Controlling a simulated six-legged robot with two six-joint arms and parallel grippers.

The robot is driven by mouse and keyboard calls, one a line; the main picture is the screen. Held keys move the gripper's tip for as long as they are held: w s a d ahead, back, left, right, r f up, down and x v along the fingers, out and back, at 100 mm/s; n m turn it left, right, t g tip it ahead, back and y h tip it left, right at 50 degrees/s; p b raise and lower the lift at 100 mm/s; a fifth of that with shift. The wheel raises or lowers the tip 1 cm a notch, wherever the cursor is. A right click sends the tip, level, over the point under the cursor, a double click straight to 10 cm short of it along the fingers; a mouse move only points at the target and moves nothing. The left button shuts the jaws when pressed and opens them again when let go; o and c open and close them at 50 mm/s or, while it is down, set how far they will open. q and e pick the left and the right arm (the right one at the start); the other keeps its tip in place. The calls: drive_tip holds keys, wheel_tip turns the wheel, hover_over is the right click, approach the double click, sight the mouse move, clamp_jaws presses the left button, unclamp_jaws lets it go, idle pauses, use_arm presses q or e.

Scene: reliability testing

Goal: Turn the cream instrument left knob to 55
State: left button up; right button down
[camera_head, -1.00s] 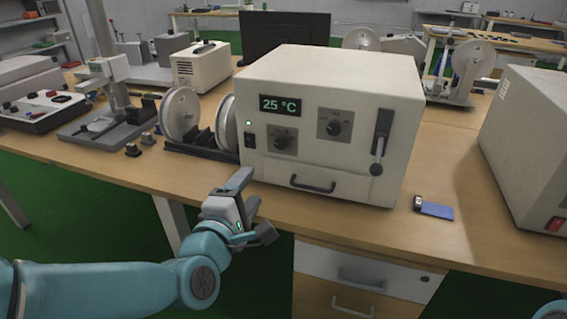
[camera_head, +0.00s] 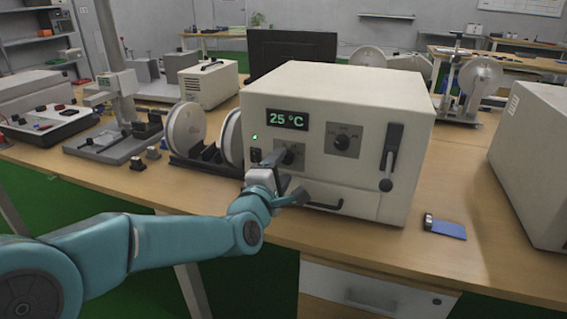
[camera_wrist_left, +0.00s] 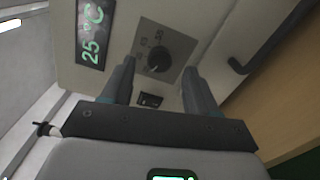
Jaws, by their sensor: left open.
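The cream instrument (camera_head: 270,175) stands on the wooden bench, and its green display (camera_head: 287,120) reads 25 °C. Its left knob (camera_head: 289,157) sits on a grey plate below the display, partly hidden by my gripper in the head view. In the left wrist view the black left knob (camera_wrist_left: 158,60) shows ahead of the fingertips, between their lines and apart from them. My left gripper (camera_head: 287,174) is open and empty, in front of the instrument's lower left face. It also shows in the left wrist view (camera_wrist_left: 157,85). My right gripper is not in view.
A right knob (camera_head: 343,142) and a lever handle (camera_head: 390,158) are on the same front, with a dark drawer handle (camera_head: 325,205) below. White reels (camera_head: 187,130) stand at the left. A blue card-like object (camera_head: 448,230) lies at the right. Another cream box (camera_head: 535,165) stands far right.

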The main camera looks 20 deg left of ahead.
sight(287, 158)
use_arm(q)
drive_tip(key=shift+w, duration=1.25)
drive_tip(key=c, duration=1)
drive_tip(key=shift+c, duration=0.2)
